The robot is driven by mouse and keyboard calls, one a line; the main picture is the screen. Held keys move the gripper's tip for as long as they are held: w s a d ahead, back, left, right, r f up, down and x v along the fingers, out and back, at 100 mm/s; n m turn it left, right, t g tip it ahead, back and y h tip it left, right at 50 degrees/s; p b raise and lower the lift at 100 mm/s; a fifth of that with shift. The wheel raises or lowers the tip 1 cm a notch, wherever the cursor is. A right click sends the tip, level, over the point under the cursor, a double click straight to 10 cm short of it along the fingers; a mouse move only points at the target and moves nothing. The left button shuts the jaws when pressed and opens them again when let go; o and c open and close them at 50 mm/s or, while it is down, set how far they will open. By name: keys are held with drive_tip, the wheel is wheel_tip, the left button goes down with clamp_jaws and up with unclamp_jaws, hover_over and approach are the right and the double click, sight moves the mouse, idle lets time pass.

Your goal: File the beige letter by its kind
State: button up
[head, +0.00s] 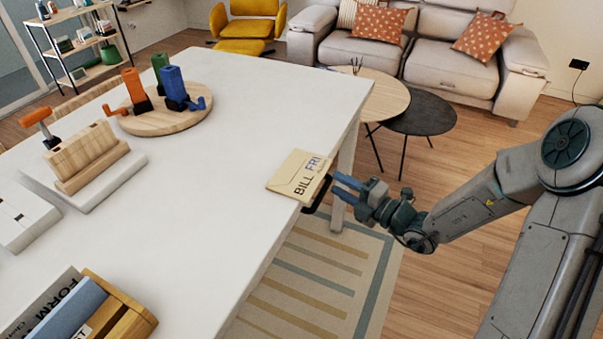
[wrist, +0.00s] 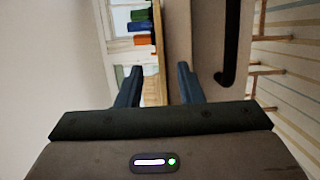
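The beige letter (head: 290,178) lies flat at the right edge of the white table (head: 215,190) in the head view, its right side reaching to or slightly past the edge. It carries the words "BILL" and "FRI" and a smaller line too small to read. My gripper (head: 342,188) is just right of the letter, off the table edge, with its blue fingers pointing at it. In the wrist view my gripper (wrist: 159,82) has its two fingers apart. I cannot make out the letter between them there. A sorter (head: 122,312) with a "FORM" label is cut off at bottom left.
A round wooden board (head: 165,122) bears orange, green and blue upright pieces. A wooden block stand (head: 85,155) is at the left. A black handle (head: 318,195) sticks out below the table edge by the letter. The middle of the table is clear.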

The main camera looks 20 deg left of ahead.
sight(324, 176)
drive_tip(key=x, duration=0.3)
drive_tip(key=shift+w+a+f, duration=0.1)
drive_tip(key=shift+a, duration=0.3)
clamp_jaws()
drive_tip(key=s+d+r+p, duration=0.2)
drive_tip(key=d+r, duration=0.9)
drive_tip(key=shift+s+d, duration=0.25)
drive_tip(key=shift+d, duration=0.05)
